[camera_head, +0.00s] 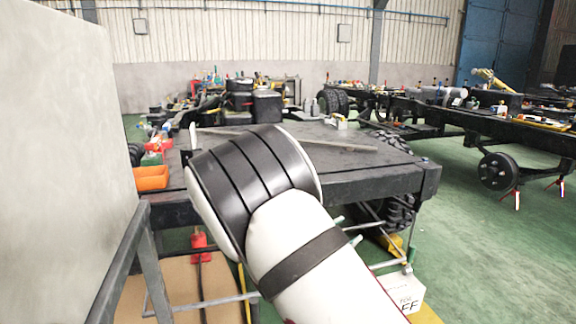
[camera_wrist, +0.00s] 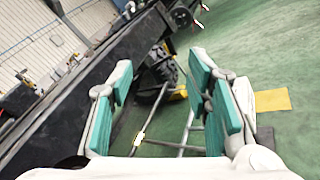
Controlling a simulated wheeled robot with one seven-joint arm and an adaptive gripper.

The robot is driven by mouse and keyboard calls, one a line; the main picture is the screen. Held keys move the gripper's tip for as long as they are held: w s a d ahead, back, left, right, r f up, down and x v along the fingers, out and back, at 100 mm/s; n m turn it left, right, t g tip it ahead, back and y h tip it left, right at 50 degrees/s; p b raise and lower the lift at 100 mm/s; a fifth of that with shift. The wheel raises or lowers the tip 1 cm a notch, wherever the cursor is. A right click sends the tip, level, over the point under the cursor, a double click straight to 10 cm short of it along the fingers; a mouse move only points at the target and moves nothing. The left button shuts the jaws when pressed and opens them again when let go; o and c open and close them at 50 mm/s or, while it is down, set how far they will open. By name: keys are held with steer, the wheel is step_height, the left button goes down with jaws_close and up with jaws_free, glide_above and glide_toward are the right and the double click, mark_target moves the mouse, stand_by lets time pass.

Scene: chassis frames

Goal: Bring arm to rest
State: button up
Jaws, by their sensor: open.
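My gripper (camera_wrist: 162,98) shows in the wrist view with its two teal-padded fingers wide apart. It is open, and nothing is between the fingers. Behind the gap are a black tyre, thin metal bars and green floor. In the head view my white and black arm reaches up from the bottom in front of the dark chassis table.
The dark chassis platform (camera_head: 370,176) fills the middle, with an orange bin (camera_head: 151,178) at its left. A grey rail (camera_head: 126,262) and pale panel (camera_head: 62,130) stand at left. Another chassis with a wheel (camera_head: 497,171) is at right. Green floor (camera_head: 490,255) is free at right.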

steer(key=s+d+r+m+g+y, duration=0.1)
steer(key=s+d+r+m+g, duration=0.3)
steer(key=s, duration=0.4)
steer(key=s+d+r+m+g+y, duration=0.1)
steer(key=s+d+r+m+g, duration=0.35)
steer(key=s, duration=0.45)
steer(key=s+d+r+m+g+y, duration=0.1)
steer(key=s+d+r+m+g, duration=0.1)
steer(key=s+d+m+g, duration=0.4)
steer(key=s+a+m+t+y, duration=0.1)
steer(key=s+a+m+y, duration=0.3)
steer(key=s, duration=0.9)
steer(key=s+a+m+t+y, duration=0.1)
steer(key=s+a+y, duration=0.45)
steer(key=s, duration=0.75)
step_height(320, 180, up, 36)
steer(key=t+p, duration=0.4)
steer(key=p, duration=2.9)
steer(key=shift+w+d+f+p, duration=0.15)
steer(key=shift+d+f+p, duration=0.05)
steer(key=shift+p, duration=0.2)
steer(key=shift+t+y, duration=0.25)
